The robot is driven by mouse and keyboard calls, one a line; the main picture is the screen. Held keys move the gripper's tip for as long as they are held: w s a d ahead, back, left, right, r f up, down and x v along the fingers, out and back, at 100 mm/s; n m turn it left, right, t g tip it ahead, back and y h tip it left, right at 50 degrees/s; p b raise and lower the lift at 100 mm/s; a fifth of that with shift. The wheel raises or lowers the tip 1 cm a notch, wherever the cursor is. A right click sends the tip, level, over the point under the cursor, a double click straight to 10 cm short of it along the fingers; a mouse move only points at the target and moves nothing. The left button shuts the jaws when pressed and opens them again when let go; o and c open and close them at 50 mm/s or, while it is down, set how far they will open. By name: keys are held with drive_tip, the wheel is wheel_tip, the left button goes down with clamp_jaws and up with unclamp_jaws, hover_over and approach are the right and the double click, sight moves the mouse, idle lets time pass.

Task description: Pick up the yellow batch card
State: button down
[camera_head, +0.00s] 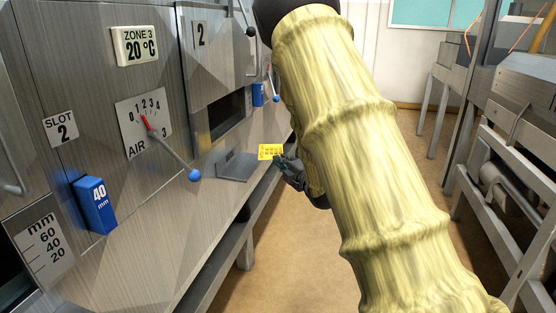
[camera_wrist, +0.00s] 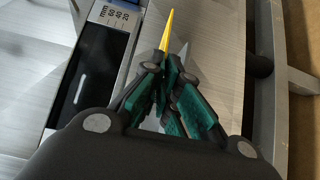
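The yellow batch card (camera_head: 270,151) has dark print on its face and stands out past my fingertips, beside a small grey metal shelf (camera_head: 238,172) on the machine front. In the wrist view the card (camera_wrist: 168,32) shows almost edge-on as a thin yellow strip. My gripper (camera_head: 281,160) is at the card's lower right edge in the head view. In the wrist view my gripper's green-padded fingers (camera_wrist: 167,68) come together at the tips around the card's near end. The card's gripped part is hidden between the fingers. The card appears clear of the shelf, but the gap is hard to judge.
The machine panel on the left carries a blue 40 mm block (camera_head: 94,205), an air lever with a blue knob (camera_head: 194,175) and a dark slot opening (camera_head: 227,113). A metal frame (camera_head: 500,170) stands at the right. Bare floor (camera_head: 300,260) lies between them.

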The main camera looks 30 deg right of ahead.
drive_tip(key=s+r+p, duration=0.1)
drive_tip(key=s+r, duration=0.1)
drive_tip(key=s, duration=0.4)
drive_tip(key=shift+s+a+r, duration=0.15)
drive_tip(key=shift+a, duration=0.1)
